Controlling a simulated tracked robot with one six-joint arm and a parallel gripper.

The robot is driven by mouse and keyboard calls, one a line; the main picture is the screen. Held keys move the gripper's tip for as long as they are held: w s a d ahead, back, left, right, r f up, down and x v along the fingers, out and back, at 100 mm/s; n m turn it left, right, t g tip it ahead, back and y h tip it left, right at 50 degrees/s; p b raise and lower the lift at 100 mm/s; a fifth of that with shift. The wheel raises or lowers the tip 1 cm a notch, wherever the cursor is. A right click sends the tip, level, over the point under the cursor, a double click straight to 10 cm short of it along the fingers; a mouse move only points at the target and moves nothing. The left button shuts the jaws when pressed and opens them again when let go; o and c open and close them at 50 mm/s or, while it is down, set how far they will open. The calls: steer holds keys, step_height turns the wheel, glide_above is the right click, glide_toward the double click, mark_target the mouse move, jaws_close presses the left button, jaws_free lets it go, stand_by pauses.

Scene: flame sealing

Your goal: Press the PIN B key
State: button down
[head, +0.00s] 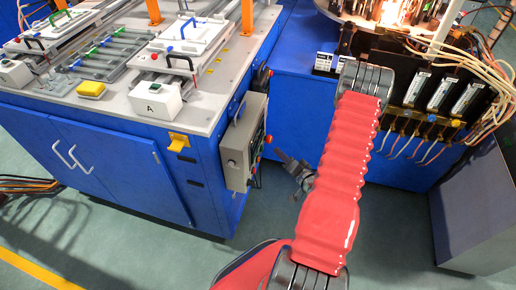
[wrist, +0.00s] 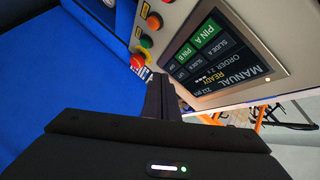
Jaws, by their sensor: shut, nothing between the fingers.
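The PIN B key (wrist: 186,53) is a small green field on a dark touch screen (wrist: 228,58), seen tilted in the wrist view. The PIN A key (wrist: 208,31), also green, is beside it, up and right. The screen reads MANUAL and READY. My gripper (wrist: 161,80) is shut and empty; its black fingertips show left of and below the PIN B key in the picture. Whether they touch the panel cannot be told. In the head view my gripper (head: 280,157) is right of the grey control box (head: 242,146), with a gap between; the box's screen face is mostly turned away.
Beside the screen are a green button (wrist: 138,32), an orange button (wrist: 146,41) and a red knob (wrist: 137,61). The box hangs on the blue bench (head: 110,165). A machine with wiring (head: 435,90) stands right. Green floor is open between them.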

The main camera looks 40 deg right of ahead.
steer(key=shift+w+a, duration=0.65)
steer(key=shift+w, duration=0.2)
steer(key=shift+w+a, duration=0.65)
steer(key=shift+w, duration=0.15)
steer(key=shift+w, duration=0.1)
stand_by(0.8)
steer(key=shift+w+a, duration=0.25)
steer(key=shift+w, duration=0.05)
steer(key=shift+w+a, duration=0.2)
steer(key=shift+w, duration=0.05)
stand_by(0.9)
steer(key=shift+s+d, duration=0.1)
stand_by(0.3)
steer(key=shift+s+d, duration=0.35)
steer(key=shift+s, duration=0.15)
steer(key=shift+s+d, duration=0.8)
steer(key=shift+s, duration=0.2)
steer(key=shift+s+d, duration=0.75)
steer(key=shift+s, duration=0.25)
